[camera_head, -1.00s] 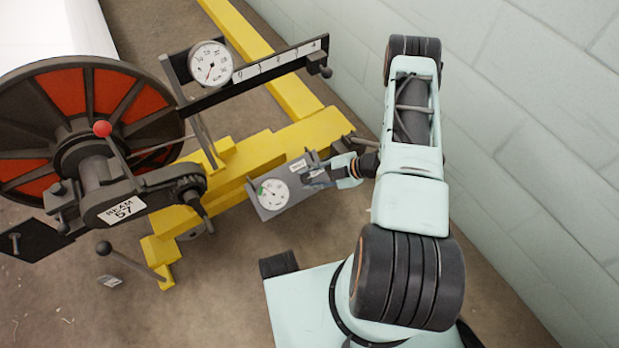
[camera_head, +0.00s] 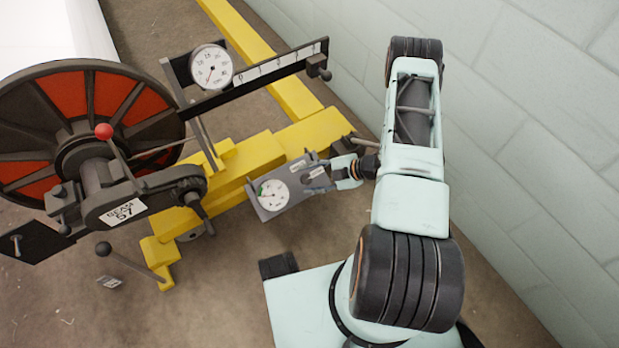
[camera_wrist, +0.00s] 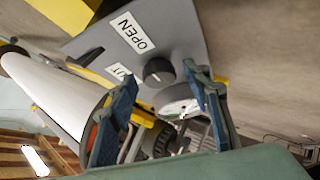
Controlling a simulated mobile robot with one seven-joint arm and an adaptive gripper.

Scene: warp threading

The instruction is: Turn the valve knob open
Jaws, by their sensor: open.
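The valve knob (camera_wrist: 158,72) is small, round and dark, on a grey panel (camera_wrist: 185,30) with an OPEN label (camera_wrist: 132,32) and a second label, partly hidden, ending in "UT" (camera_wrist: 118,71). In the wrist view the knob appears between the two blue fingertips of my gripper (camera_wrist: 158,79), which are apart; I cannot tell whether they touch it. In the head view my gripper (camera_head: 325,174) is at the right end of the panel (camera_head: 266,213), and the knob is too small to make out there.
A white dial gauge (camera_head: 274,195) sits on the panel's left part. A yellow beam (camera_head: 235,160) runs behind it. A larger gauge (camera_head: 211,66) and a scale bar (camera_head: 262,76) stand above. A red-and-black beam wheel (camera_head: 70,95) is left; a block wall (camera_head: 530,110) is right.

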